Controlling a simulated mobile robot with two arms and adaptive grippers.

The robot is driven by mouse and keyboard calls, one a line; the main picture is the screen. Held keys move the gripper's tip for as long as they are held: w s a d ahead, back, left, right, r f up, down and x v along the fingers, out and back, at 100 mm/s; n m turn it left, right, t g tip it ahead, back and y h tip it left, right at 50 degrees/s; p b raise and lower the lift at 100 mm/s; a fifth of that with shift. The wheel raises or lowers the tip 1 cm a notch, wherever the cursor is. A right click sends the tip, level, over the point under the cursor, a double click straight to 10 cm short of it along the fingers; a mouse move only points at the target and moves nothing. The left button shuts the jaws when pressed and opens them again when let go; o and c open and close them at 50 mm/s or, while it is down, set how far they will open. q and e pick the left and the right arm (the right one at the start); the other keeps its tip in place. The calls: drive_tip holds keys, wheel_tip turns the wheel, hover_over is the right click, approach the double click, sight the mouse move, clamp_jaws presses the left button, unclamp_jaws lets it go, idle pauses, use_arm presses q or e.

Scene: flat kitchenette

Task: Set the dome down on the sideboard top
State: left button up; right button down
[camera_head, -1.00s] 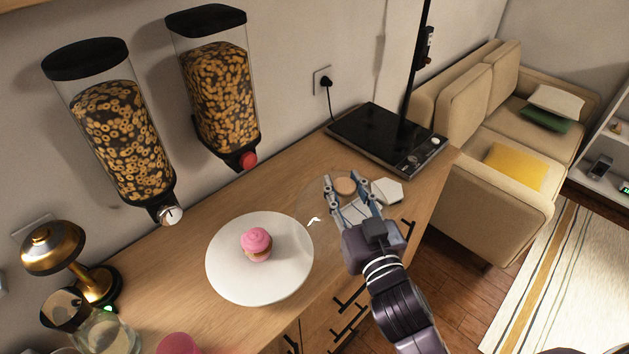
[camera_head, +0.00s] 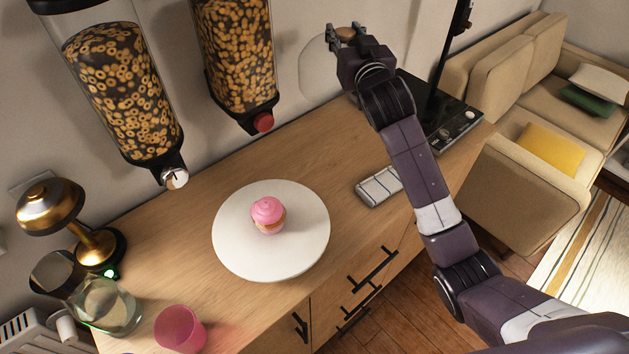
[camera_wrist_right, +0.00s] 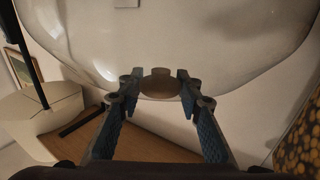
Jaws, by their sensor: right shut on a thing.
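The clear glass dome (camera_head: 318,68) hangs in the air in front of the wall, above the back of the sideboard top (camera_head: 305,150). Its round brown knob (camera_head: 346,34) is between the fingertips of my right gripper (camera_head: 347,38), which is shut on it. In the right wrist view the dome (camera_wrist_right: 215,40) fills the upper part, and the knob (camera_wrist_right: 160,83) sits between the fingers of the gripper (camera_wrist_right: 160,86). A white plate (camera_head: 235,250) with a pink cupcake (camera_head: 268,214) stands uncovered on the sideboard. My left gripper is not in view.
Two cereal dispensers (camera_head: 120,90) (camera_head: 238,55) hang on the wall. A black hob (camera_head: 455,125) is at the right end, and a white ribbed item (camera_head: 378,187) lies near the front edge. A gold lamp (camera_head: 50,205), glass jug (camera_head: 105,305) and pink cup (camera_head: 180,330) are at left.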

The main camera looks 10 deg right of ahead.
drive_tip(key=shift+w+r, duration=0.6)
drive_tip(key=shift+r, duration=0.05)
drive_tip(key=shift+w+d+f, duration=0.1)
drive_tip(key=shift+f, duration=0.15)
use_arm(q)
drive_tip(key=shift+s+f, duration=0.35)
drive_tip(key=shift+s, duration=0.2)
use_arm(e)
wheel_tip(320, 180, down, 19)
use_arm(q)
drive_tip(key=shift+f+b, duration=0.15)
drive_tip(key=shift+b, duration=0.2)
use_arm(e)
drive_tip(key=shift+f, duration=0.15)
drive_tip(key=c, duration=1.4)
unclamp_jaws()
drive_tip(key=shift+f, duration=0.1)
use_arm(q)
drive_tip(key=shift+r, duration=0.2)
use_arm(e)
drive_tip(key=shift+r, duration=0.2)
